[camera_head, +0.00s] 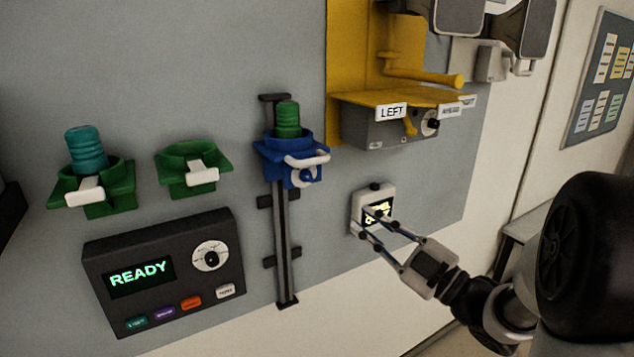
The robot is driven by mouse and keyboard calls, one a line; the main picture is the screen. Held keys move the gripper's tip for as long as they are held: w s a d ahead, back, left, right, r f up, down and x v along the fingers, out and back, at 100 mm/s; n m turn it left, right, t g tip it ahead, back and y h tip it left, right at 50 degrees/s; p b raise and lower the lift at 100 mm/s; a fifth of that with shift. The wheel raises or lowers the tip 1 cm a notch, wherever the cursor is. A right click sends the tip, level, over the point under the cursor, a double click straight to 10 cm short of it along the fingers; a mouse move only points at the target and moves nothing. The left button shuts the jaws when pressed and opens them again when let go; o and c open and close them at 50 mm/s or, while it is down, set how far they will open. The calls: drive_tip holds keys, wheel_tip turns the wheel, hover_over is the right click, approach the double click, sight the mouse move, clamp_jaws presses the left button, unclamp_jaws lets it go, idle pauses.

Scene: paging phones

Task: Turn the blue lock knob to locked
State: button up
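A blue holder (280,155) sits on a dark vertical rail and carries a green ribbed cylinder (288,119). On its right front is a white loop handle (308,160), and below that a small round blue-and-white part (305,177) that looks like the lock knob. Its marking is too small to read, so I cannot tell its setting. Contact with the box cannot be told.
A black panel reading READY (163,270) is at lower left. Two green holders (190,182) (75,193) hang above it, the left one with a teal cylinder (86,148). A yellow bracket (350,60) with a grey box labelled LEFT (385,130) juts out above my gripper.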

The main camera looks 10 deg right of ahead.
sight(311, 179)
drive_tip(key=p+x, duration=0.1)
drive_tip(key=x, duration=1.3)
drive_tip(key=shift+p, duration=0.35)
clamp_jaws()
